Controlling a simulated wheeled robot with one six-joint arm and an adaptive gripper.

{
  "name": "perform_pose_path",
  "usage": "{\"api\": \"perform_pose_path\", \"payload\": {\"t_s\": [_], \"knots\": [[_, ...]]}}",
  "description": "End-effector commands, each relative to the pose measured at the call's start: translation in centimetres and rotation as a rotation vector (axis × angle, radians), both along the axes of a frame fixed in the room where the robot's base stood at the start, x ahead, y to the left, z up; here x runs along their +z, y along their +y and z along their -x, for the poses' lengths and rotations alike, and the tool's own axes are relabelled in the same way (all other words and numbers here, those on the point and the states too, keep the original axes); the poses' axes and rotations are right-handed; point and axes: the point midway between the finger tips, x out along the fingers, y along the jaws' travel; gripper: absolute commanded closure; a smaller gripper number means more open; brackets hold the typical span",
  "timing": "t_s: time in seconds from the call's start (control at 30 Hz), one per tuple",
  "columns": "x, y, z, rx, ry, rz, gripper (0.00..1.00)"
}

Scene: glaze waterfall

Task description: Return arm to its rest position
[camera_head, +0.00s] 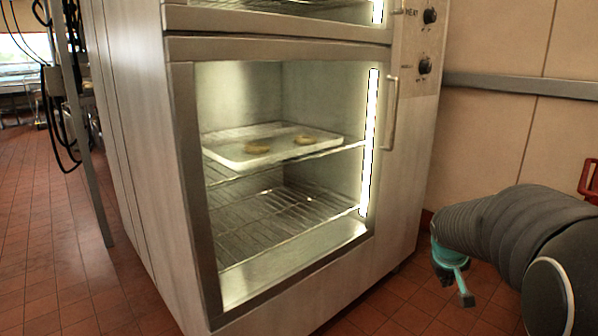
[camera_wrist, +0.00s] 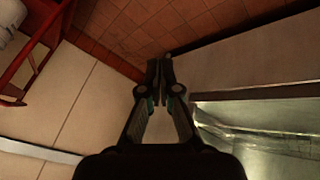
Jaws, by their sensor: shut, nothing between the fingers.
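My gripper (camera_head: 465,296) is at the lower right in the head view, at the end of my bent arm. It is low, in front of the tiled floor and to the right of the oven cabinet. In the wrist view its two dark fingers (camera_wrist: 160,68) meet at the tips, with nothing between them. The upper side of the gripper is partly hidden by my arm's sleeve in the head view.
A steel oven cabinet (camera_head: 143,140) has a lit glass door with a handle (camera_head: 391,112). Inside, a tray (camera_head: 228,149) holds two small pastries. A beige wall (camera_head: 510,140) stands at right. A red frame (camera_wrist: 33,55) is near my arm. Red floor tiles (camera_head: 40,210) lie open at left.

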Motion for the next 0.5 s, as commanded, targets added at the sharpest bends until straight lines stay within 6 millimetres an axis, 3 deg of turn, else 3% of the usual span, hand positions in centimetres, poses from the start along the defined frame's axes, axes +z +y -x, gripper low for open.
{"api": "perform_pose_path", "payload": {"t_s": [0.03, 0.2, 0.5], "knots": [[0.3, 1.7, 2.4, -0.018, 0.019, -0.033, 1.0], [0.5, 6.6, 9.7, -0.076, 0.086, -0.145, 1.0], [0.6, 13.7, 20.3, -0.08, 0.125, -0.285, 1.0]]}}
